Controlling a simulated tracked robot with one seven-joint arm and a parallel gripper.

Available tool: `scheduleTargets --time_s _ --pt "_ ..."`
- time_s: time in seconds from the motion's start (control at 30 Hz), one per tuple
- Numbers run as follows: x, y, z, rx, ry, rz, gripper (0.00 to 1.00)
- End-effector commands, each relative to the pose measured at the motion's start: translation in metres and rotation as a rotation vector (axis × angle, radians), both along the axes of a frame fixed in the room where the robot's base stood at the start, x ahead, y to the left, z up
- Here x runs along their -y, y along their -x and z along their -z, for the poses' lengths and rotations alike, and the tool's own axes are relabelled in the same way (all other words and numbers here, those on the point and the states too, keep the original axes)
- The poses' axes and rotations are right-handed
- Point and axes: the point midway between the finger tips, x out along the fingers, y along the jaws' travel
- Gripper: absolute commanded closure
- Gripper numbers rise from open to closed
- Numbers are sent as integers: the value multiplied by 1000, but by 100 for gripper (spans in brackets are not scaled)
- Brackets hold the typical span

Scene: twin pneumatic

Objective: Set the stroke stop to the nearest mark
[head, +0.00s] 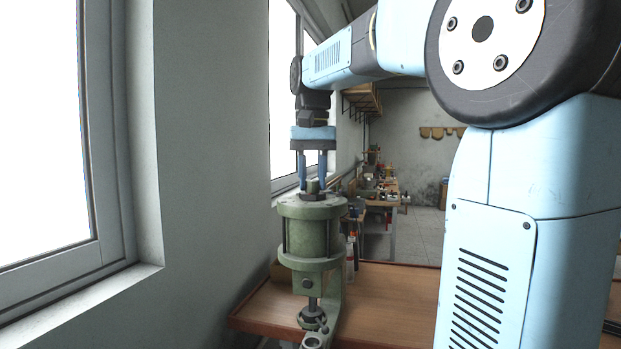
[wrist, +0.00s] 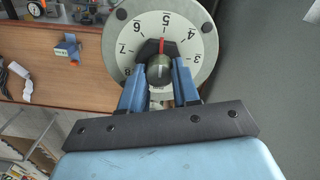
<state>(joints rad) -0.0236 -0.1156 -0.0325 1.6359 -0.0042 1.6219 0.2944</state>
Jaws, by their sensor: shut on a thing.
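A green cast cylinder unit (head: 311,230) stands upright on the wooden bench by the window wall. On its top is the stroke stop, a dark knob (head: 313,187) that also shows in the wrist view (wrist: 159,70). A pale round dial (wrist: 198,43) with printed numbers lies around the knob. The knob's red pointer line (wrist: 162,45) points close to the 5, perhaps slightly toward the 6 side. My gripper (head: 313,186) points straight down with its blue fingers on either side of the knob, shut on it. The fingers hide the dial's near part in the wrist view.
The wooden bench (head: 390,290) has clear room right of the cylinder. A bottle (head: 350,262) stands close behind the cylinder. A small blue object (wrist: 68,48) lies on wood in the wrist view. The window wall (head: 205,130) is close on the left.

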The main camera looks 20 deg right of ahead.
Motion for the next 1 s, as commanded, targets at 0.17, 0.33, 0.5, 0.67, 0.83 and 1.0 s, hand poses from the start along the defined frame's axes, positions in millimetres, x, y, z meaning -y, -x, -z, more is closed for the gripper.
scheduleTargets --time_s 0.17,0.33,0.5,0.67,0.83,1.0 --pt "0 -1 -2 7 0 46 100" --pt "0 -1 -2 8 -1 63 100" --pt "-1 -1 -2 8 -1 65 100" --pt "-1 -1 -2 8 -1 64 100" --pt "-1 -1 -1 5 0 63 56" --pt "-1 0 -1 3 0 63 44"
